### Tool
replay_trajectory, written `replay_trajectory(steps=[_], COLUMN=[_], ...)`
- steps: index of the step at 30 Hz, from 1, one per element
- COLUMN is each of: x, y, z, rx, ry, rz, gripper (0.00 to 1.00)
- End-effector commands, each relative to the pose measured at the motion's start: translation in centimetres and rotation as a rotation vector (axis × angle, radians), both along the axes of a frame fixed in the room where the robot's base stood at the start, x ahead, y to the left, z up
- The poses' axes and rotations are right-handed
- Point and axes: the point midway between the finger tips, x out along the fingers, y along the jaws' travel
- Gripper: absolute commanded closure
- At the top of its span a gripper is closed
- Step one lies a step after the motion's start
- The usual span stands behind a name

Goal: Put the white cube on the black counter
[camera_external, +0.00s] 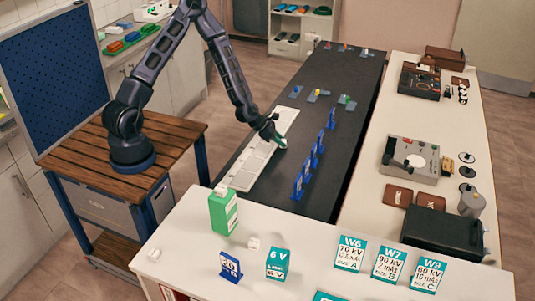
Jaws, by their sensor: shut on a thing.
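A small white cube (254,242) rests on the white counter (190,235) in front, between a green box and a teal 6 V box. A second small white block (154,255) lies near that counter's left edge. The long black counter (325,115) runs away from the front counter. My gripper (279,143) is low over the black counter, at the right edge of a pale segmented tray (255,158). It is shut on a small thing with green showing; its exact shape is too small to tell.
A row of blue upright cards (314,160) stands right of my gripper on the black counter. Small coloured items (318,96) lie farther back. The front counter holds a green box (223,212), the 6 V box (277,264) and several labelled cards (390,265).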

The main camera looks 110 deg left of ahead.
Motion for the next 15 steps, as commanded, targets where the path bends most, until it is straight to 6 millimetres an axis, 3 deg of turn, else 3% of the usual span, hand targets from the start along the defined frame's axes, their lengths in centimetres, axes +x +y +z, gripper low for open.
replay_trajectory(steps=[13, 14, 15], x=[0.01, 0.01, 0.01], y=[0.01, 0.01, 0.03], z=[-0.86, -0.89, -0.86], rx=[0.0, 0.0, 0.001], ry=[-0.001, -0.001, -0.001], rz=[0.0, 0.0, 0.001], gripper=[0.99, 0.72, 0.64])
